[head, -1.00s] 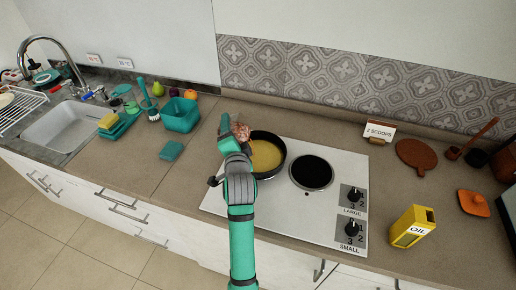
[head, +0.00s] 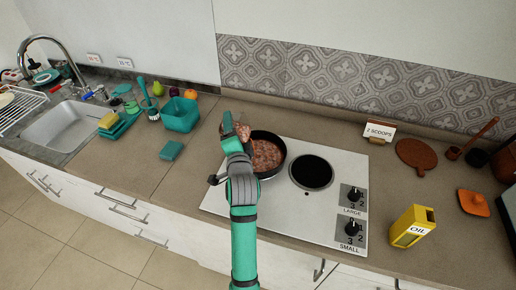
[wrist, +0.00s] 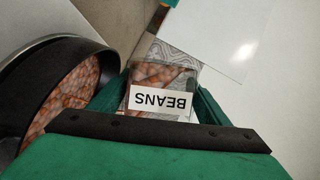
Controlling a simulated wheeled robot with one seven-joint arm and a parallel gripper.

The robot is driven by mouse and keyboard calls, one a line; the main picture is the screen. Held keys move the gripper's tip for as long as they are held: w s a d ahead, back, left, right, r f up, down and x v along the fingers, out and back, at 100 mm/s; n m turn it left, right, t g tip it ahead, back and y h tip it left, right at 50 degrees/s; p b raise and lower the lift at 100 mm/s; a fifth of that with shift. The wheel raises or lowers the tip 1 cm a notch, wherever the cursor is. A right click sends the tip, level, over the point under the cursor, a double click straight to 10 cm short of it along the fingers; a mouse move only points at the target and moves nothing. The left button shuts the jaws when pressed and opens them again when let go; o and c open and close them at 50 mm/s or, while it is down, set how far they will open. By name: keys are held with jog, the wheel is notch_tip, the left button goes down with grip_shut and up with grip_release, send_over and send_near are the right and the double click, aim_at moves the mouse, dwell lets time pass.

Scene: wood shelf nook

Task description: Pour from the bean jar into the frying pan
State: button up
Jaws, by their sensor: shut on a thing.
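The bean jar (wrist: 158,76) is clear with a white BEANS label, upside down in the wrist view, and reddish-brown beans inside. My gripper (wrist: 155,103) is shut on the jar, with green fingers on both sides of it. In the head view the jar (head: 241,130) is partly hidden behind my gripper (head: 232,142), tilted at the pan's left edge. The frying pan (head: 283,153) is black and sits on the left burner, its bottom covered with beans. The pan's rim (wrist: 83,44) also shows at the left of the wrist view, with beans inside.
The white cooktop (head: 328,199) has an empty right burner (head: 311,172). A yellow oil container (head: 412,227) stands to the right. A "2 SCOOPS" card (head: 380,131) stands behind. A teal bin (head: 180,114) and teal block (head: 172,150) are to the left.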

aim_at(243, 116)
jog(key=shift+s+d+r+m, duration=0.1)
jog(key=shift+d+r+m, duration=0.1)
jog(key=shift+d+m, duration=0.1)
jog(key=shift+d, duration=0.2)
jog(key=shift+s+d+r+m+t, duration=0.15)
jog(key=shift+d+r+m+t, duration=0.15)
jog(key=shift+d+m+t, duration=0.15)
dwell(0.5)
jog(key=shift+s+d+r+m+t+y+p, duration=0.1)
jog(key=shift+d+r+m+t, duration=0.15)
jog(key=shift+m, duration=0.45)
jog(key=shift+d+r+m+t+y+p, duration=0.1)
jog(key=shift+d+r+m+t, duration=0.15)
jog(key=shift+m, duration=0.4)
jog(key=shift+s+d+r+m+t+y+p, duration=0.15)
jog(key=shift+d+m, duration=0.2)
jog(key=shift+m, duration=0.35)
dwell(2.0)
